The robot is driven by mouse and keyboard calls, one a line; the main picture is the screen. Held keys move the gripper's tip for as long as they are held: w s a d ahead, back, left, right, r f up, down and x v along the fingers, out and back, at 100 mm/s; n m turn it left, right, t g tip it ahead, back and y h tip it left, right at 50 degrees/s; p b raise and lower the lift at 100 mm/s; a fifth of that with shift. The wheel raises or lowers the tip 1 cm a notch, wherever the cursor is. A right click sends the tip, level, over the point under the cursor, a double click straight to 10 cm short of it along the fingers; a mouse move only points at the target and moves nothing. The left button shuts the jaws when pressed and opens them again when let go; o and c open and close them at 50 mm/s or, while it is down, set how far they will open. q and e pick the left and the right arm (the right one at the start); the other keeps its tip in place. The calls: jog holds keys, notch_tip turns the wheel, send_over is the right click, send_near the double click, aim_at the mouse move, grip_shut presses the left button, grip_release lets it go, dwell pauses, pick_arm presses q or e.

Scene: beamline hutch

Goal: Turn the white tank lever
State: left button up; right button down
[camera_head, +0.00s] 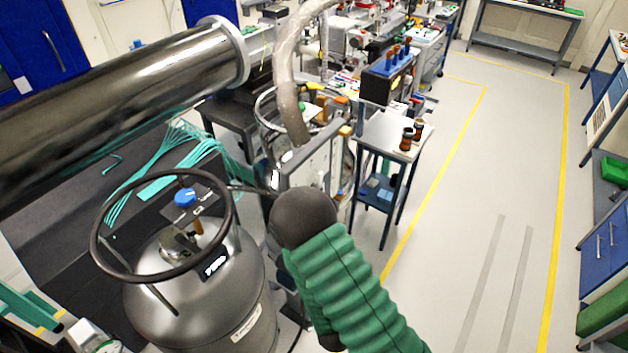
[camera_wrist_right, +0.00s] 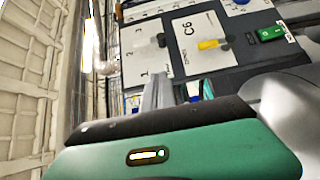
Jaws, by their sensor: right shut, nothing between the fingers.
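A grey metal tank (camera_head: 195,300) with a dark ring guard (camera_head: 97,248) stands at the lower left of the head view. A blue knob (camera_head: 186,198) sits on its brass-coloured valve inside the ring. I cannot make out a white lever on the tank. In the wrist view, a panel (camera_wrist_right: 180,70) marked C6 carries a yellow lever (camera_wrist_right: 212,44), a small dark lever (camera_wrist_right: 161,40) and a green switch (camera_wrist_right: 271,34). My right gripper (camera_wrist_right: 158,92) is shut and empty in front of this panel; its contact with the panel cannot be judged. My own arm hides it in the head view.
A large shiny metal cylinder (camera_head: 130,85) spans the upper left above a black bench (camera_head: 60,215). A small trolley (camera_head: 385,135) with brown bottles (camera_head: 407,138) stands beyond my arm. The floor (camera_head: 450,210) to the right is clear.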

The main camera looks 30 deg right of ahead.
jog(key=w+d+r+n+t+b, duration=0.1)
jog(key=w+d+r+b, duration=0.2)
jog(key=w+d+b, duration=0.4)
jog(key=b+x, duration=0.2)
jog(key=x, duration=0.1)
jog(key=shift+a+f, duration=0.15)
jog(key=shift+a, duration=0.05)
jog(key=shift+a, duration=0.1)
